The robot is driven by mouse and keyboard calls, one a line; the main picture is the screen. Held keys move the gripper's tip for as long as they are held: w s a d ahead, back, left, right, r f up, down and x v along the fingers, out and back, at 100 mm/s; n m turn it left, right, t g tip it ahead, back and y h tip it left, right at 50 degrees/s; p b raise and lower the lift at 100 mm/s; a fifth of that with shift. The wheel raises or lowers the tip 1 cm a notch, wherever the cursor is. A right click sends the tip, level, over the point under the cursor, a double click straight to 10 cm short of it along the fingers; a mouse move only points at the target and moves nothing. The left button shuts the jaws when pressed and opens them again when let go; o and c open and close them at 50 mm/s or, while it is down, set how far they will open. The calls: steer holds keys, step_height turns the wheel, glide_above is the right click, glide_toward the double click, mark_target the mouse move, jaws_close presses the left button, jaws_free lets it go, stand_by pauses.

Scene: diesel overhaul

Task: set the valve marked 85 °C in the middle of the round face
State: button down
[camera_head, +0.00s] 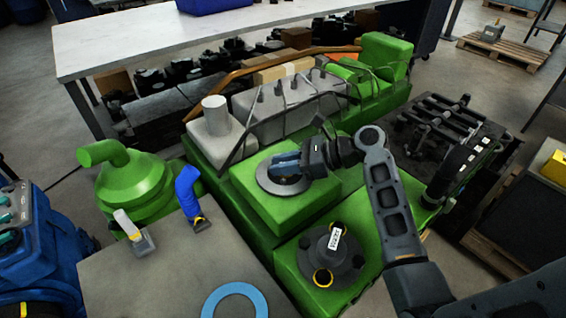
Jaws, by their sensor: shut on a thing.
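A round grey face (264,180) lies on top of a green block in the middle of the engine. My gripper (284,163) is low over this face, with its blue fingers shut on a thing. The fingers and wrist cover that thing, so I cannot make out its shape, any mark on it, or whether it touches the face. I cannot read an 85 °C mark anywhere. My arm comes in from the lower right.
A dark round cover (312,244) with a white tag and yellow rings sits on the near green block. A grey table (150,285) at front left bears a blue elbow (187,186), a grey-white part (131,229) and a blue ring (211,304). A green dome (130,185) stands behind it.

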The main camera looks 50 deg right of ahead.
steer(key=c, duration=1.2)
jaws_free()
steer(key=shift+c, duration=0.2)
steer(key=shift+s+r, duration=0.1)
steer(key=shift+r, duration=0.1)
steer(key=v, duration=1.2)
steer(key=shift+f, duration=0.1)
